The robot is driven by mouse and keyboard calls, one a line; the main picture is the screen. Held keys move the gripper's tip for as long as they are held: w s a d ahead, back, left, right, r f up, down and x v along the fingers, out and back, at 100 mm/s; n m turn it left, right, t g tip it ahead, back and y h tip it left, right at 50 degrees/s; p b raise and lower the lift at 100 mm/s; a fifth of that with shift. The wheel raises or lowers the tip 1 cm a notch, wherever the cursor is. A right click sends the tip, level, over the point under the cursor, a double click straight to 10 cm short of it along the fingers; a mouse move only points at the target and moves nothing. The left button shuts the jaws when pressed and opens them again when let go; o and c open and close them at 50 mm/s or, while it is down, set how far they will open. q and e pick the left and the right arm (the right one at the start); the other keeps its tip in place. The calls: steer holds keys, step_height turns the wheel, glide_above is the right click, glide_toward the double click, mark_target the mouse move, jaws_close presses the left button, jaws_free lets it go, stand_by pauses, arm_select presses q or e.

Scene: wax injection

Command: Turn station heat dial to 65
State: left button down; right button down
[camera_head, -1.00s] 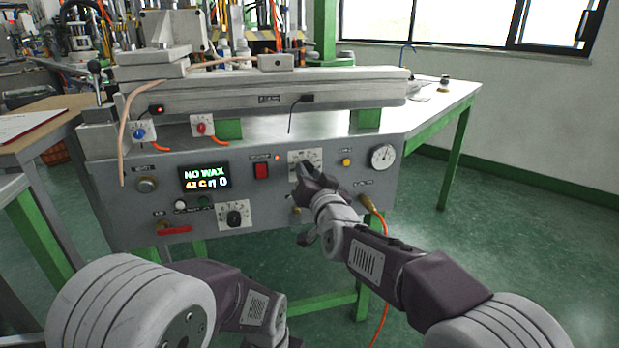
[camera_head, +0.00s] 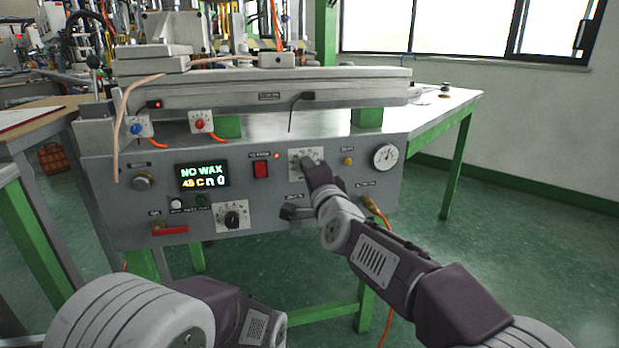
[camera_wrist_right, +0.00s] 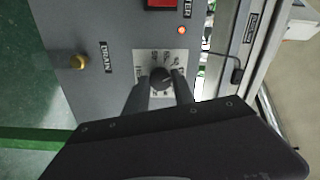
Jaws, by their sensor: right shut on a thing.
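The dial (camera_wrist_right: 160,76) is a dark round knob on a white scale plate, on the grey front panel (camera_head: 110,205) of the station. The plate (camera_head: 295,157) shows in the head view just right of the red switch. My right gripper (camera_head: 311,163) is at this dial. In the right wrist view my right gripper (camera_wrist_right: 162,88) has one finger on each side of the knob, shut on it. The scale marks are too small to read, and the gripper hides part of the plate. My left gripper is out of view; only part of my left arm shows at the bottom.
A display (camera_head: 203,176) reads NO WAX above a blurred line. A second dial (camera_head: 233,216) sits lower left, a red switch (camera_head: 261,169) left of the held dial, and a gauge (camera_head: 386,157) to the right. A brass fitting (camera_wrist_right: 78,62) is near the DRAIN label.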

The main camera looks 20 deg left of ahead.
steer(key=shift+f+m+b, duration=0.1)
steer(key=shift+m+b, duration=0.2)
steer(key=shift+m, duration=0.5)
steer(key=c, duration=1.1)
jaws_free()
steer(key=shift+o, duration=0.2)
steer(key=shift+s, duration=0.1)
steer(key=v, duration=0.9)
